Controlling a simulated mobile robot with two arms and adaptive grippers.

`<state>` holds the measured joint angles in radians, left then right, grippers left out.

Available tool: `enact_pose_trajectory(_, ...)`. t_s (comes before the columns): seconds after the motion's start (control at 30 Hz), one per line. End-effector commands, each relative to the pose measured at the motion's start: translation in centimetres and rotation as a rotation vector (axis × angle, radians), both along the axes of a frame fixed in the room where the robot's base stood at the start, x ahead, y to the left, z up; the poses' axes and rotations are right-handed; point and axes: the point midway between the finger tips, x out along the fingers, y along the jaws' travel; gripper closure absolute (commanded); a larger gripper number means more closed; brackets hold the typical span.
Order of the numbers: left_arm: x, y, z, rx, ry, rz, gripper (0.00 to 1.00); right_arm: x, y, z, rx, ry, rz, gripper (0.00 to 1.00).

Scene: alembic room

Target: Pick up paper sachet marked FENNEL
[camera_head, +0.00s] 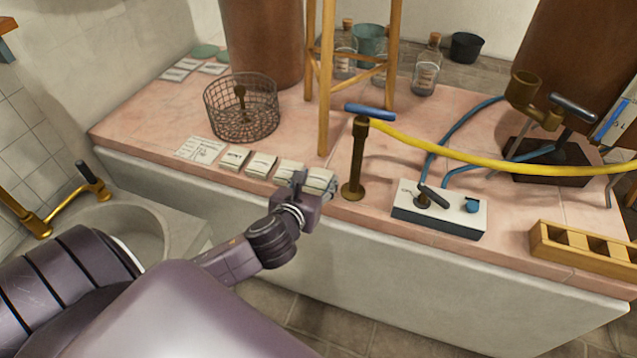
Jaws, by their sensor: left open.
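Several small pale paper sachets lie in a row along the front edge of the pink worktop: a far-left sachet (233,158), one beside it (261,165), a third (287,170) and a far-right one (320,180). Their labels are too small to read, so I cannot tell which is marked FENNEL. My left gripper (302,184) is open at the two right-hand sachets and partly covers them. I cannot tell whether it touches either one. My right gripper is out of view.
A wire basket (241,108) stands behind the sachets. A wooden stand leg (327,80) and a brass post with a blue handle (357,160) rise close to the right. A white control box (440,210) and wooden rack (585,247) are farther right.

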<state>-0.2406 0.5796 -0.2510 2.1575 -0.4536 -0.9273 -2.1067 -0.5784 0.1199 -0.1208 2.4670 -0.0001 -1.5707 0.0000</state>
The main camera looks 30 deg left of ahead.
Motion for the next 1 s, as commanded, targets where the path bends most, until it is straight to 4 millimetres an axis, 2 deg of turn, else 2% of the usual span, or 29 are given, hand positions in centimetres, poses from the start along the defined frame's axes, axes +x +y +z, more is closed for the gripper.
enact_pose_trajectory(0.27,0.2,0.1,-0.1,0.0,0.001,0.0,0.54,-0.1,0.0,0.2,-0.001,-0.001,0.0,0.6)
enact_pose_trajectory(0.43,0.1,0.0,-0.1,0.0,0.001,0.0,0.71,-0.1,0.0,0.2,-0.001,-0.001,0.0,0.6)
enact_pose_trajectory(0.9,0.2,0.0,0.4,0.0,0.0,0.0,0.72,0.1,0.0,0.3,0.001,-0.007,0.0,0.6)
enact_pose_trajectory(0.97,0.2,0.1,0.7,0.0,-0.001,0.0,0.72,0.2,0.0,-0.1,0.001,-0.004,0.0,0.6)
enact_pose_trajectory(1.0,0.2,0.1,1.0,0.001,-0.001,0.0,0.72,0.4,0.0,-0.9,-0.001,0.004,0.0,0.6)
